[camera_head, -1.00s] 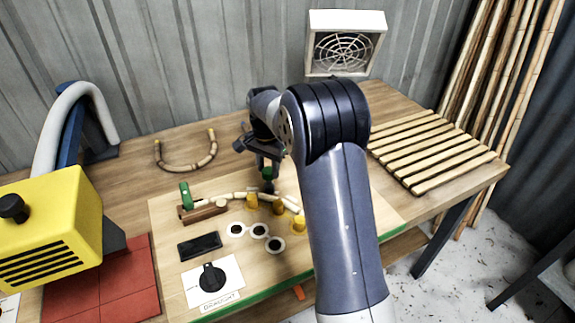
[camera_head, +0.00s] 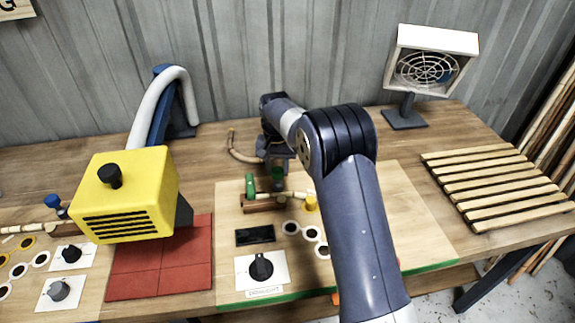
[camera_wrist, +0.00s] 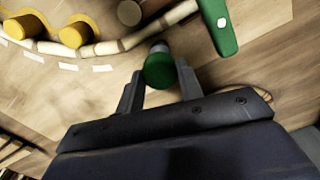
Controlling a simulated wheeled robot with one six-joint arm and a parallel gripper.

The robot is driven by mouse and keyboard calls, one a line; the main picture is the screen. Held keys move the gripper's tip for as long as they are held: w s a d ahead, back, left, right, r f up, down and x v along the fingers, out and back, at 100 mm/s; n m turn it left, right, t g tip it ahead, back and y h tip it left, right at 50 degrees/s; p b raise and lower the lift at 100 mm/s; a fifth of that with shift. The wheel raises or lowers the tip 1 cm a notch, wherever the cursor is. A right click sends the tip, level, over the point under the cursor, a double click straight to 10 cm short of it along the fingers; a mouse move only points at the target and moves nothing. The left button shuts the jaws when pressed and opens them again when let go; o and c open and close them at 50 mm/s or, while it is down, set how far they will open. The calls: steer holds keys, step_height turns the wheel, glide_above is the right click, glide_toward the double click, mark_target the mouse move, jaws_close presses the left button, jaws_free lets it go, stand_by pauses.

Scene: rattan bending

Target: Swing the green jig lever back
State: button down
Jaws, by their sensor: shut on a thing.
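The green round knob of the jig lever (camera_head: 278,177) stands behind the pale rattan rod, just right of the upright green clamp (camera_head: 251,186). In the wrist view the knob (camera_wrist: 159,72) sits between my two fingertips, which press on its sides. My gripper (camera_wrist: 158,82) is shut on it; it also shows in the head view (camera_head: 277,166), partly hidden by my wrist. The rattan rod (camera_wrist: 140,37) bends along yellow pegs (camera_wrist: 76,34), and the green clamp (camera_wrist: 218,26) lies across its end.
A yellow box machine (camera_head: 125,195) stands left, above a red mat (camera_head: 160,270). A black dial (camera_head: 261,267) and dark panel (camera_head: 255,236) lie in front. A bent rattan piece (camera_head: 240,152), a fan (camera_head: 425,70) and a slatted rack (camera_head: 495,185) stand around the board.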

steer(key=shift+s+a, duration=0.1)
steer(key=shift+a, duration=0.2)
steer(key=c, duration=0.9)
jaws_free()
steer(key=shift+a, duration=0.15)
steer(key=shift+c, duration=0.2)
step_height(320, 180, up, 11)
steer(key=shift+b, duration=0.45)
steer(key=shift+f, duration=0.1)
